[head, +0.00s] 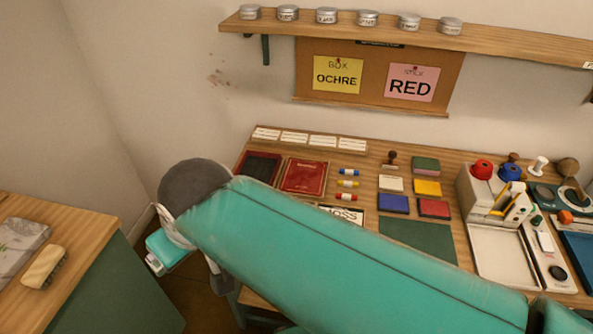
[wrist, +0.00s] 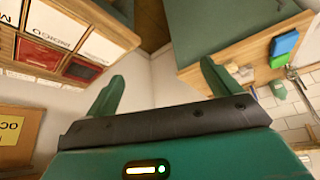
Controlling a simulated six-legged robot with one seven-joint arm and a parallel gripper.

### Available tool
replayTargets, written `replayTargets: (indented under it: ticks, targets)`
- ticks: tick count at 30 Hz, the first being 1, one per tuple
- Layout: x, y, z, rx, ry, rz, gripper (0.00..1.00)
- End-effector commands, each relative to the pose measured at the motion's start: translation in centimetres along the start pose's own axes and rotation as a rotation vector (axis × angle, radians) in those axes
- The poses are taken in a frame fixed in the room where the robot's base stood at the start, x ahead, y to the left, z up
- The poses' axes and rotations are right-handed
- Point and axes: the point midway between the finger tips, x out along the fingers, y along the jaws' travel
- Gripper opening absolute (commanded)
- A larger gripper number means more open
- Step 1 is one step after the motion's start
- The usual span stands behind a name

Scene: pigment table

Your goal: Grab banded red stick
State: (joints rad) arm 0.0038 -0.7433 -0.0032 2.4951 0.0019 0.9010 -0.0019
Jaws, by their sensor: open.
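The banded red stick (head: 346,197) lies on the work table in the head view, with a pale band around its middle. It is the front one of three short sticks, below the yellow stick (head: 347,184) and the blue stick (head: 349,172). My gripper (wrist: 162,85) shows in the wrist view with its two green fingers spread and nothing between them. In the head view, my arm crosses the front of the table, and its far end hangs left of the table, well away from the sticks. I cannot make out the red stick in the wrist view.
A red book (head: 303,176) lies left of the sticks, and several coloured pads sit to their right. A green mat (head: 417,241) lies in front of the pads. A side bench with a brush (head: 45,267) stands at the left. A shelf with tins (head: 368,18) hangs above.

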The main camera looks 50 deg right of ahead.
Motion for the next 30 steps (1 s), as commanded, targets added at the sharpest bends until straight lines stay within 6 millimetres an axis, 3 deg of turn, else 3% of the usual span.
replayTargets:
  ticks: [5,8,17,23,30]
  targets:
    - [0.7,2.4,-1.8,0.082,-0.043,-0.001,0.89]
    - [1.4,5.1,-3.4,0.161,-0.081,0.000,0.89]
    - [4.4,15.6,-6.4,0.416,-0.181,0.024,0.89]
    - [6.5,24.0,-6.0,0.583,-0.240,0.060,0.89]
    - [8.7,34.5,-2.8,0.772,-0.308,0.122,0.89]
